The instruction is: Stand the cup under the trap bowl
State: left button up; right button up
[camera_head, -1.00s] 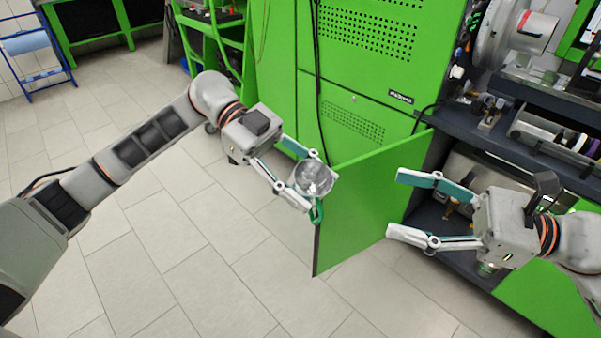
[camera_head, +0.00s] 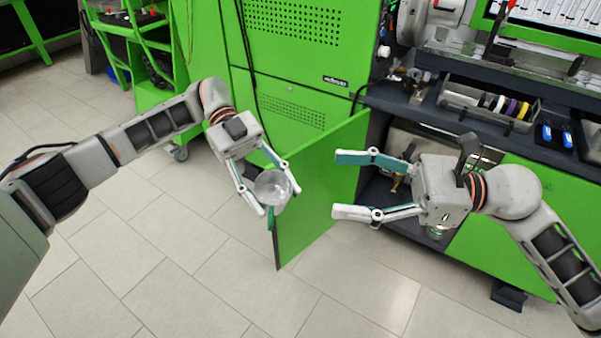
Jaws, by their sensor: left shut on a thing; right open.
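The cup (camera_head: 271,187) is clear and round, and I see into it from above. My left gripper (camera_head: 275,203) is shut on it, with a finger on either side, and holds it in front of the open green cabinet door. My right gripper (camera_head: 337,184) is open and empty, its fingers pointing left in front of the open cabinet. A small glassy piece (camera_head: 437,232) shows low in the cabinet just below my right gripper; I cannot tell whether it is the trap bowl. My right gripper and arm hide part of the cabinet's inside.
The open green door (camera_head: 318,190) stands out between my two grippers. The dark bench top (camera_head: 400,101) carries fittings and a tray of coloured rings (camera_head: 490,104). A green cart (camera_head: 150,70) stands at the back left. The tiled floor in front is clear.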

aim_at(283, 183)
jog(key=shift+w+n+g+h, duration=2.1)
jog(key=shift+w+n, duration=1.15)
jog(key=shift+n, duration=0.45)
jog(key=x, duration=1.2)
jog(key=shift+d+f, duration=0.1)
jog(key=shift+f, duration=0.2)
jog(key=c, duration=1.2)
pick_arm(q)
jog(key=o, duration=1.2)
pick_arm(e)
jog(key=shift+c, duration=0.6)
